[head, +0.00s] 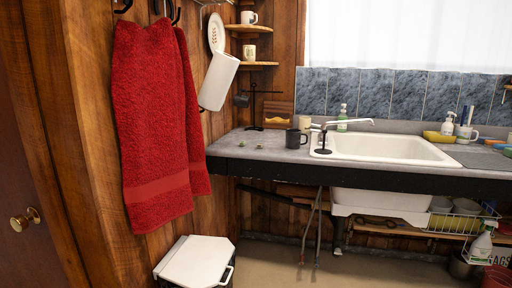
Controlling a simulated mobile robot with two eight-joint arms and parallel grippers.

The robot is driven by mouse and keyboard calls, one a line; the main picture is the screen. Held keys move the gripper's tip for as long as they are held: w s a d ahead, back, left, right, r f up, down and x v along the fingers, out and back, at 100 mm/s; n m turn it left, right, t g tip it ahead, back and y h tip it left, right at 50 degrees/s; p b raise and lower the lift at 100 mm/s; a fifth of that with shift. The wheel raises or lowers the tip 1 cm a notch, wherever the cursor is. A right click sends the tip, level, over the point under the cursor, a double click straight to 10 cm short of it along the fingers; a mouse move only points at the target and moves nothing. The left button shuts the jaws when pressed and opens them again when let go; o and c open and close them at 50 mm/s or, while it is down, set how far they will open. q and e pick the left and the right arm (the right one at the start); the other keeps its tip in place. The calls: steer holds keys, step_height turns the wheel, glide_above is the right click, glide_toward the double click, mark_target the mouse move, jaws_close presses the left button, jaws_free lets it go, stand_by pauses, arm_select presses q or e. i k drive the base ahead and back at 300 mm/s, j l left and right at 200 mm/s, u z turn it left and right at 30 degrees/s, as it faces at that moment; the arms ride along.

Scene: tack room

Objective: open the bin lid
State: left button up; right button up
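A bin with a white lid (196,256) stands on the floor at the bottom of the head view, against the wooden wall and below the red towel. The lid looks shut. The lower part of the bin is cut off by the frame's bottom edge. Neither of my grippers shows in this view.
A red towel (155,120) hangs above the bin. A door with a brass knob (25,219) is at the left. A counter (255,148) with a white sink (385,147) runs along the back right. Bare floor (300,265) lies right of the bin.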

mark_target(201, 261)
steer(key=i+j, duration=0.1)
steer(key=i, duration=0.4)
steer(key=i+j+u, duration=0.1)
steer(key=i, duration=0.4)
